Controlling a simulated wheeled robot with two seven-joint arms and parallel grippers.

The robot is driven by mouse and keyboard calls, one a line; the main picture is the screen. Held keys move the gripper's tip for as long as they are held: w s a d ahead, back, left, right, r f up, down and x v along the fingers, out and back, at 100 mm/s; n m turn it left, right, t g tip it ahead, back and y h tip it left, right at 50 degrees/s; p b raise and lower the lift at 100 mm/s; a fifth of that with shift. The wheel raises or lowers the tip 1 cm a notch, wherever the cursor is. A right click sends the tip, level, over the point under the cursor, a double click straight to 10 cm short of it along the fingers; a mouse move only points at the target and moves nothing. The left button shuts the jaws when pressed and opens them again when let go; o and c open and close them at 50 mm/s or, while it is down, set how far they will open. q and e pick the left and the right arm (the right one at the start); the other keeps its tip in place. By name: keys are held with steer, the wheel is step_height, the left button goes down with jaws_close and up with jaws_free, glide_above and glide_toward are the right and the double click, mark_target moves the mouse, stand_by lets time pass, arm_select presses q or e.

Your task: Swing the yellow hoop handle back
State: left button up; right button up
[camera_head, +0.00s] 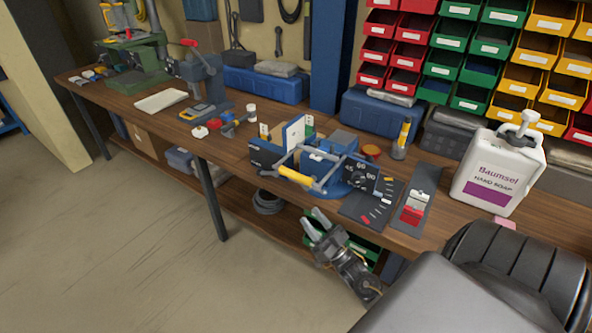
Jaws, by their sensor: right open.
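The hoop handle (296,176) has a yellow grip bar and pale side arms. It sits at the front of a dark blue and black socket box (262,157) near the table's front edge, and its grip bar faces me. My right gripper (311,219) is in front of the table edge, below and a little right of the handle, apart from it. Its two fingers are spread and nothing is between them. My left gripper is not in view.
A dial panel (362,176) and a dark panel with a red switch (412,211) are right of the handle. A white soap jug (497,172) stands farther right. Small-part bins line the wall. The floor (120,235) in front is clear.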

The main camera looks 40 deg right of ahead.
mark_target(296, 176)
steer(key=w+r+y+p, duration=0.1)
steer(key=w+r, duration=0.1)
steer(key=r, duration=0.2)
steer(key=w+a+r+n+t+y+p, duration=0.1)
steer(key=r+p, duration=0.1)
steer(key=r, duration=0.3)
steer(key=w+r+t+y+p, duration=0.1)
steer(key=w+r, duration=0.1)
steer(key=r, duration=0.2)
steer(key=shift+w+a+r+n+p, duration=0.25)
steer(key=shift+w+r+n+p, duration=0.05)
steer(key=shift+r+n+p, duration=0.1)
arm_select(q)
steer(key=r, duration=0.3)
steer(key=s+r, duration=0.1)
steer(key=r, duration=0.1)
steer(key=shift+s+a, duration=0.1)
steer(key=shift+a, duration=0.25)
arm_select(e)
steer(key=shift+w+a+r, duration=0.1)
steer(key=shift+w+r, duration=0.05)
steer(key=shift+w, duration=0.15)
jaws_close()
